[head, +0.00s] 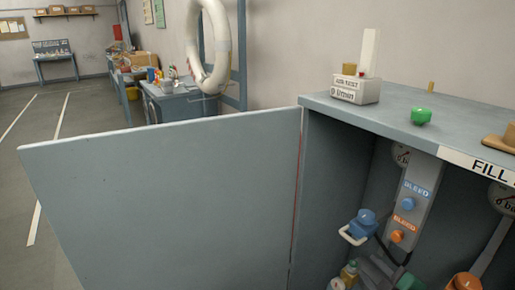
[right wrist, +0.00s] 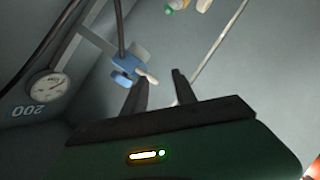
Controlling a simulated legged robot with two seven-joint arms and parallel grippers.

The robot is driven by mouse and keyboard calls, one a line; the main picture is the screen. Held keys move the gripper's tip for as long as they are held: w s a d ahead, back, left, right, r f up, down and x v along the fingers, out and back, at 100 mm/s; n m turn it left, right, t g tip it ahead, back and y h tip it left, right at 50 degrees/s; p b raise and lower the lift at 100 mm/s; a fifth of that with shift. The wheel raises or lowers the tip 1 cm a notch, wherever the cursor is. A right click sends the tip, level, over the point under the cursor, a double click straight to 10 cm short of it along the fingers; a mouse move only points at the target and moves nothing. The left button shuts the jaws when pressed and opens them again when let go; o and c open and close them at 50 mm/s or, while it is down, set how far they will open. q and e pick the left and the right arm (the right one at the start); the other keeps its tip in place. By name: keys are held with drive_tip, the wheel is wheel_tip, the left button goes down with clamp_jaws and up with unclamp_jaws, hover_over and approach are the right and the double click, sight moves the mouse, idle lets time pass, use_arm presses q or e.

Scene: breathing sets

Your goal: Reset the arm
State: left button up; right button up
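My right gripper (right wrist: 160,83) shows in the right wrist view with its two dark fingers apart and nothing between them. A blue fitting with a pale handle (right wrist: 126,72) is just beyond the left finger; I cannot tell whether they touch. In the head view a blue fitting with a white loop handle (head: 364,224) is inside the open cabinet. A dark green and black shape at the cabinet's lower part seems to be my right gripper, partly cut off by the frame. My left gripper is not in view.
The open grey cabinet door (head: 165,200) fills the left front. Orange and blue bleed knobs (head: 409,204) sit on a panel inside. A green knob (head: 421,116) and a labelled block (head: 355,90) are on the cabinet top. A gauge (right wrist: 48,86) and hoses are close to the right gripper.

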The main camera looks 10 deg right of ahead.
drive_tip(key=a+f+m+g, duration=0.5)
drive_tip(key=f, duration=0.3)
drive_tip(key=s+a+f+m+g+y, duration=0.1)
drive_tip(key=s+a+f+m+g, duration=0.45)
drive_tip(key=s+a, duration=0.7)
wheel_tip(320, 180, up, 20)
drive_tip(key=w+n+p, duration=0.1)
drive_tip(key=p, duration=2.1)
drive_tip(key=shift+w+g, duration=0.15)
drive_tip(key=shift+g, duration=0.3)
drive_tip(key=shift+r, duration=0.1)
drive_tip(key=shift+a, duration=0.1)
